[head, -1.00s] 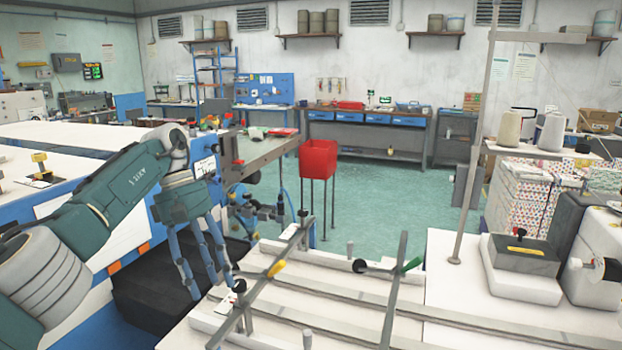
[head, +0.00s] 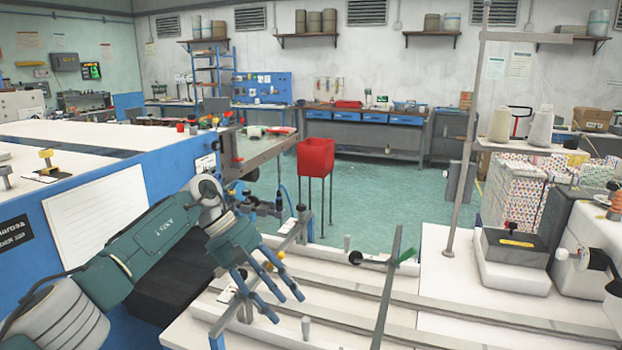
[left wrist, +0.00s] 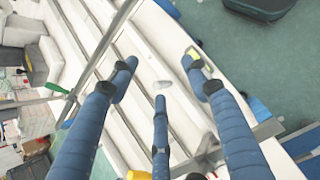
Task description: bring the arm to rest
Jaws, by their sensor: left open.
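My left gripper (head: 272,290) reaches in from the left in the head view, its blue fingers spread and pointing down to the right over the white sewing table (head: 300,268). Its fingers are open and hold nothing. In the left wrist view the open left gripper (left wrist: 160,90) shows its three fingers apart above the white table rails (left wrist: 145,70). Whether a fingertip touches the table or a rail cannot be told. My right gripper is not in view.
A metal bar with a green end (head: 388,285) stands close to the right of the gripper. A red bin (head: 315,157) stands behind the table. A sewing machine (head: 585,230) is at the right. The blue machine (head: 110,200) lies left. Green floor is free behind.

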